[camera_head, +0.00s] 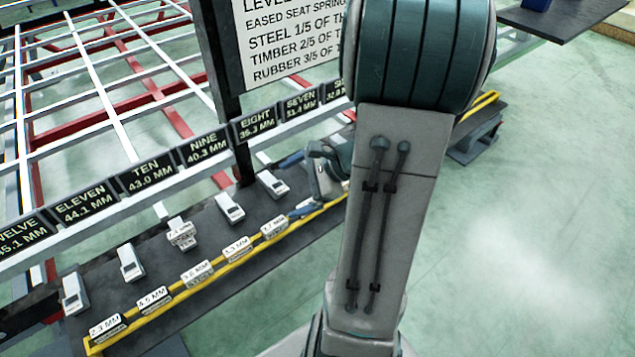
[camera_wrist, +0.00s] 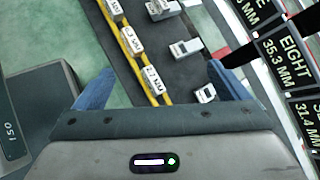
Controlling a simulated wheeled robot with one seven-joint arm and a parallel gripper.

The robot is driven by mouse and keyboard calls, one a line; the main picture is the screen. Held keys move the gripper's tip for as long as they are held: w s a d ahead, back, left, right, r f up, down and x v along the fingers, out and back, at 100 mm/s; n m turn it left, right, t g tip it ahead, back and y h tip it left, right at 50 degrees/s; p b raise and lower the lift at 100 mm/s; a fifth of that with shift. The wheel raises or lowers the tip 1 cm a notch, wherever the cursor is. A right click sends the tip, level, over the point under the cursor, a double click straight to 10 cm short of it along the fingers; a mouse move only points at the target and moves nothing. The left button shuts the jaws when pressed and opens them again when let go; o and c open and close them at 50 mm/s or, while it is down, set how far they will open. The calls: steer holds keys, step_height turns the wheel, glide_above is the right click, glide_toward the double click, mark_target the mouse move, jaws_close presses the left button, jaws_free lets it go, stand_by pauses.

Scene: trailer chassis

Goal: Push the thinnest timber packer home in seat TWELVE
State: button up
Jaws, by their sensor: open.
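The seat TWELVE sign (camera_head: 20,236), reading 45.1 MM, is at the far left in the head view. A pale block (camera_head: 74,293) stands on the dark shelf below it. Labelled packers stand along the yellow-edged strip, including one that seems to read 2.3 MM (camera_head: 107,328) at its left end, 4.5 MM (camera_head: 153,300) and 3.6 MM (camera_head: 197,272). Their material cannot be told. My gripper (camera_head: 318,185), partly hidden by my arm, is at the right part of the shelf. In the wrist view my gripper (camera_wrist: 160,88) is open, its fingers apart, with nothing held.
A labelled piece (camera_head: 181,233) stands at the block below sign TEN. Further pale blocks (camera_head: 230,207) line the dark shelf (camera_head: 205,232). A yellow rail (camera_head: 215,266) edges its front. A post (camera_head: 222,90) and sign board (camera_head: 290,45) rise behind. Open floor (camera_head: 520,240) lies right.

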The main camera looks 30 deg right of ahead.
steer(key=s+d+f+m+t+h+b, duration=0.2)
steer(key=d+f+m+t+h+b, duration=0.5)
steer(key=d+f+m, duration=1.15)
steer(key=w+n+b, duration=0.1)
steer(key=w, duration=0.1)
steer(key=w+d+n+b, duration=0.1)
steer(key=w, duration=0.1)
steer(key=w+f+n+b, duration=0.1)
steer(key=w+n, duration=0.1)
steer(key=shift+w+d, duration=0.25)
steer(key=shift+w, duration=0.1)
steer(key=shift+a+r+b+x, duration=0.15)
steer(key=shift+b+x, duration=0.4)
steer(key=shift+x, duration=1)
steer(key=shift+a+r+b+x, duration=0.1)
steer(key=shift+b+x, duration=0.4)
steer(key=shift+x, duration=1.05)
steer(key=c, duration=1.1)
